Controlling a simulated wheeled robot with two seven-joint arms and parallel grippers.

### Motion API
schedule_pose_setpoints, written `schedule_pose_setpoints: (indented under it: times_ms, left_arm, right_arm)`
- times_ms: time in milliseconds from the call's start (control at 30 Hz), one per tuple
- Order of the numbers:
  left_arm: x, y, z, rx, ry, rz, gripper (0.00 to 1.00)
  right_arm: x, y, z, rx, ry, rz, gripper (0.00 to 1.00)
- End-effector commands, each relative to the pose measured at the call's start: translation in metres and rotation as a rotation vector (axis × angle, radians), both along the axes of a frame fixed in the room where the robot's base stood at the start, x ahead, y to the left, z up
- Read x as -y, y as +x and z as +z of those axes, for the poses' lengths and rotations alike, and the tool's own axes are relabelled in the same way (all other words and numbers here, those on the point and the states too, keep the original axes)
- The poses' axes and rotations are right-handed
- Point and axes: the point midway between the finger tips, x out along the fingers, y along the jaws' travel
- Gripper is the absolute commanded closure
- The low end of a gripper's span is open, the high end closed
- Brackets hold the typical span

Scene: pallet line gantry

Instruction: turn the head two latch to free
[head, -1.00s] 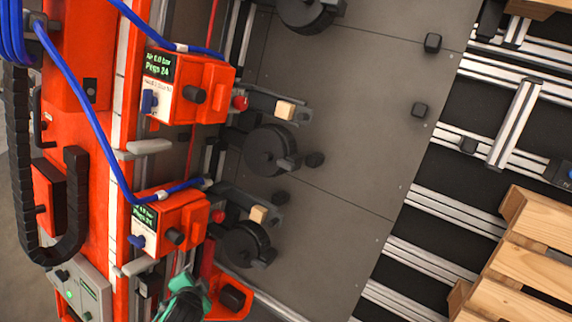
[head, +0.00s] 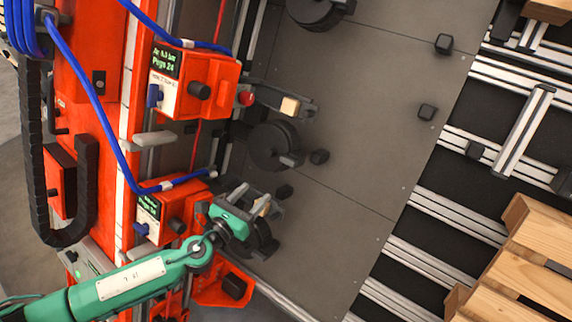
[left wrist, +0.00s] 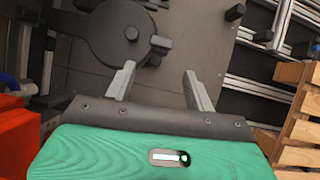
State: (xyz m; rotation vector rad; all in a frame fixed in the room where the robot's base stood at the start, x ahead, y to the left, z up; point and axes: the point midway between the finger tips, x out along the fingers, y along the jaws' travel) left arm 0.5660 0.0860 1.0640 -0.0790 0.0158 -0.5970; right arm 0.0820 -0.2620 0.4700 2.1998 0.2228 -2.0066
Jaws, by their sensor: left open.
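Two orange heads with small screens sit on the orange column in the head view, an upper one (head: 219,86) and a lower one (head: 173,212). Each has a blue knob, at the upper head (head: 154,95) and the lower head (head: 140,228), and a black knob. I cannot tell which head is number two or which part is its latch. My green left gripper (head: 254,196) is open and empty, just right of the lower head, over a black disc (head: 264,240) it partly hides. In the left wrist view the open fingers (left wrist: 158,69) stand below a black disc (left wrist: 122,33). My right gripper is out of view.
Another black disc (head: 270,146) and a red button (head: 246,99) lie above the gripper. Blue hoses (head: 93,105) loop along the column. A grey panel (head: 350,150) is mostly clear to the right. A wooden pallet (head: 520,260) stands at lower right.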

Motion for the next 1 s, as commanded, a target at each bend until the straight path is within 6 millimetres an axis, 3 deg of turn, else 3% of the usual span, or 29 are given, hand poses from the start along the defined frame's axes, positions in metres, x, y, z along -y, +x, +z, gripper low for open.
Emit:
schedule_pose_setpoints:
  times_ms: [267,700,1000]
  left_arm:
    - [0.009,0.013,-0.001,0.043,0.074,-0.034,0.45]
    - [0.059,0.081,0.0,0.04,0.07,-0.032,0.45]
    - [0.078,0.108,-0.003,0.039,0.071,-0.031,0.45]
  right_arm:
    - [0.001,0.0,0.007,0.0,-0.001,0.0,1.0]
    - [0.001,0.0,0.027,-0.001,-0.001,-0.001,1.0]
    - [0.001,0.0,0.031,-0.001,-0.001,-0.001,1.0]
